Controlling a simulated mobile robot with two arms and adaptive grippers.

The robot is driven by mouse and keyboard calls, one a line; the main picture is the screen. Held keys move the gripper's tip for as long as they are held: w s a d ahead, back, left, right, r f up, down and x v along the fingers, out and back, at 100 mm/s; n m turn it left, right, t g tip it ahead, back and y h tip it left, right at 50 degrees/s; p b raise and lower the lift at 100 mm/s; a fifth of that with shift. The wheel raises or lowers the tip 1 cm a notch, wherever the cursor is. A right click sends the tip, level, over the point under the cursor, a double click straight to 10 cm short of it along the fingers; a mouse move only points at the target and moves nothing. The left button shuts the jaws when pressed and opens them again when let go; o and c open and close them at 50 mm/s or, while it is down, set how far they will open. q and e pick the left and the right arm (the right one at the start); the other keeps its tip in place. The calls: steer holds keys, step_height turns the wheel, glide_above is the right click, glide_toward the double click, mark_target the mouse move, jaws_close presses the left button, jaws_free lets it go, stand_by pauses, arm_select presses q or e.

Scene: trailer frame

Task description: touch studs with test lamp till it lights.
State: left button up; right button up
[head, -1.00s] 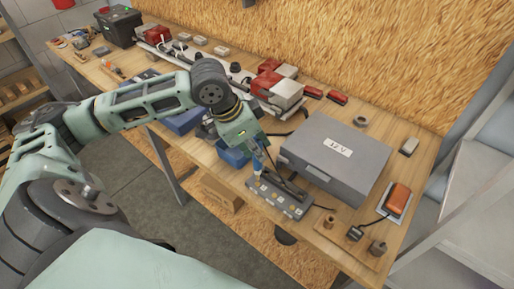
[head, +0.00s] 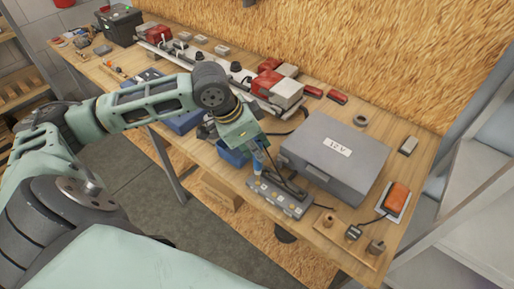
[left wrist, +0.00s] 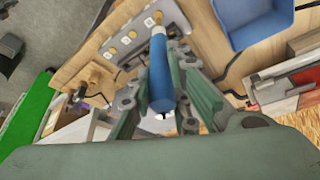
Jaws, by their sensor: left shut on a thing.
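My left gripper (head: 259,155) is shut on the blue test lamp (left wrist: 160,75) and holds it pointing down at the grey stud block (head: 283,199). In the left wrist view the block (left wrist: 127,62) carries a row of brass studs. The lamp's pale tip end is at the stud nearest the block's upper right end in that view (left wrist: 152,20). I cannot tell whether it touches the stud. I see no glow on the lamp. My right gripper is not in view.
A grey case (head: 333,158) with a white label stands just behind the block. A blue bin (head: 234,157) is left of it. An orange-topped device (head: 397,197) and a small wooden board with posts (head: 345,239) are to the right.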

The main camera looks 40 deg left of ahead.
mark_target(258, 142)
arm_select(q)
steer(key=shift+f, duration=0.75)
stand_by(1.2)
step_height(258, 142, up, 5)
steer(key=p, duration=0.6)
steer(key=shift+d, duration=0.1)
